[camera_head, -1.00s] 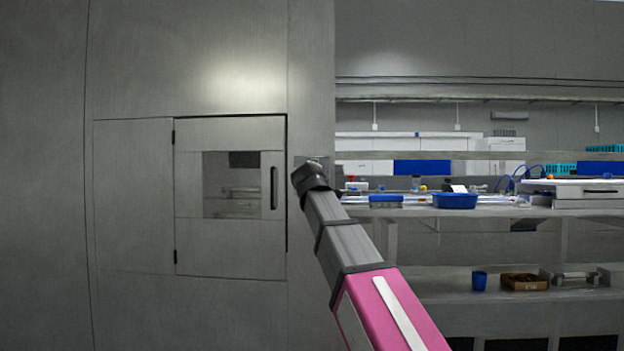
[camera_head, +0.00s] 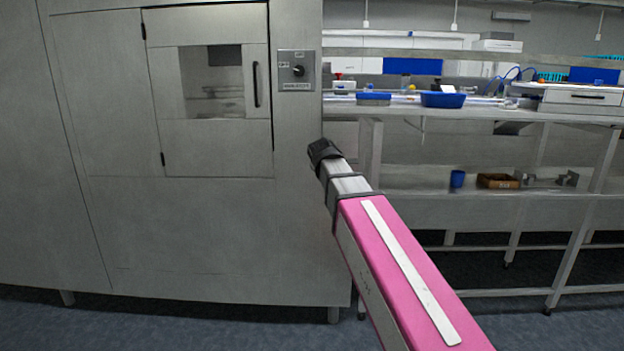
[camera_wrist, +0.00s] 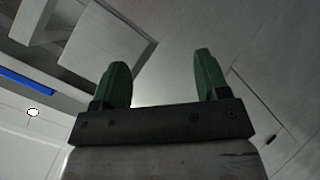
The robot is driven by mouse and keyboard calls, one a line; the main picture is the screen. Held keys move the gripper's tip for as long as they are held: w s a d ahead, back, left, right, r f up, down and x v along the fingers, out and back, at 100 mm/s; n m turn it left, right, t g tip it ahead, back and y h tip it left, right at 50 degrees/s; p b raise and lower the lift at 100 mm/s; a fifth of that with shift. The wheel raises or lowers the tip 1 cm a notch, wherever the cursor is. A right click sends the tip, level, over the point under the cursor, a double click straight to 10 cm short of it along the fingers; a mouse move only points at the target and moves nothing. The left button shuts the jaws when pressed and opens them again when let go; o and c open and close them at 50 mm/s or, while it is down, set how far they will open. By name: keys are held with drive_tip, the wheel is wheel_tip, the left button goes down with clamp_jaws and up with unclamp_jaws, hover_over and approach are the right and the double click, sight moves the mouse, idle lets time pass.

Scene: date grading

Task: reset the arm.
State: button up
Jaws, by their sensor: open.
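My arm reaches forward in the head view, its pink and grey links running up from the lower right to a dark end beside the machine's right edge. My gripper (camera_wrist: 160,82) shows in the wrist view with two green fingers wide apart. Nothing is between the fingers. In the head view the fingers themselves cannot be made out.
A grey metal cabinet (camera_head: 200,235) with a closed windowed door (camera_head: 215,150) fills the left. A switch panel (camera_head: 296,70) is on its front. At right a bench (camera_head: 480,112) holds a blue tray (camera_head: 443,99); a blue cup (camera_head: 457,179) and brown box (camera_head: 498,181) are on its lower shelf.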

drive_tip(key=s+d+f+m+g, duration=0.3)
drive_tip(key=s+f, duration=0.5)
drive_tip(key=f, duration=0.5)
drive_tip(key=s+d+f+m+g+y, duration=0.1)
drive_tip(key=s+d+f+m+g, duration=0.2)
drive_tip(key=f, duration=1.1)
drive_tip(key=s+d+f+m+g+y, duration=0.1)
drive_tip(key=s+d+f+g, duration=0.4)
drive_tip(key=s+f, duration=0.8)
drive_tip(key=s+d+m, duration=0.1)
drive_tip(key=d, duration=0.1)
drive_tip(key=shift+d+f+m, duration=0.25)
drive_tip(key=shift+d+m, duration=0.1)
drive_tip(key=shift+m, duration=0.05)
